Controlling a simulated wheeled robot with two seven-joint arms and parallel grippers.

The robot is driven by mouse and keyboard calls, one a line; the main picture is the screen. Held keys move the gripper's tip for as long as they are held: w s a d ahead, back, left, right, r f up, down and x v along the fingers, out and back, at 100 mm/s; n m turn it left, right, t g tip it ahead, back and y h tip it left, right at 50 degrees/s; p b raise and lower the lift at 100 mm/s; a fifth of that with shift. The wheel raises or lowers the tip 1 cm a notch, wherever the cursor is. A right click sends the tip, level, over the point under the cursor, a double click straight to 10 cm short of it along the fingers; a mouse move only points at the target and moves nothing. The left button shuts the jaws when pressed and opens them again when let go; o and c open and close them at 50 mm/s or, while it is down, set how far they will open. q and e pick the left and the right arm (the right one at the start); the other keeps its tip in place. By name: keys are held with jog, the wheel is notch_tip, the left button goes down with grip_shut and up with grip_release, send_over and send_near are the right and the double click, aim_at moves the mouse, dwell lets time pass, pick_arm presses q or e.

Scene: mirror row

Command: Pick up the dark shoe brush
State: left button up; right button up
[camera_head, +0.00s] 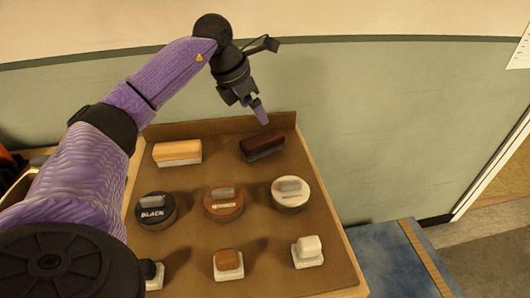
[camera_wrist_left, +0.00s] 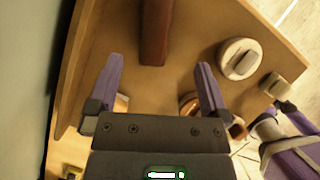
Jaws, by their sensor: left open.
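The dark shoe brush (camera_head: 263,145), a long dark reddish-brown block, lies at the back right of the brown display board, near its raised back edge. It also shows in the left wrist view (camera_wrist_left: 154,32), pointing away, with its near end about level with the fingertips. My left gripper (camera_head: 262,116) is above the brush in the head view, pointing down. In the left wrist view its two purple fingers (camera_wrist_left: 160,63) are wide apart and empty, with the brush lined up between them.
A light wooden brush (camera_head: 177,153) lies left of the dark one. In front are a black tin (camera_head: 155,210), a brown tin (camera_head: 223,204) and a white tin (camera_head: 290,192). Small brown (camera_head: 228,264) and white (camera_head: 307,251) blocks stand nearer. A green wall rises behind.

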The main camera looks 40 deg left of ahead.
aim_at(261, 137)
pick_arm(q)
jog(key=b+x, duration=0.1)
jog(key=x, duration=0.2)
jog(key=b+x, duration=0.1)
jog(key=x, duration=0.3)
jog(key=s+b+x, duration=0.1)
jog(key=b+x, duration=0.1)
jog(key=x, duration=0.2)
jog(key=shift+a+f, duration=0.2)
jog(key=shift+a, duration=0.2)
jog(key=shift+r, duration=0.15)
pick_arm(e)
jog(key=f, duration=0.2)
jog(key=s+f, duration=0.1)
jog(key=f, duration=0.1)
jog(key=shift+d+f, duration=0.15)
jog(key=shift+f, duration=0.05)
pick_arm(q)
jog(key=shift+f, duration=0.25)
pick_arm(e)
jog(key=shift+s, duration=0.25)
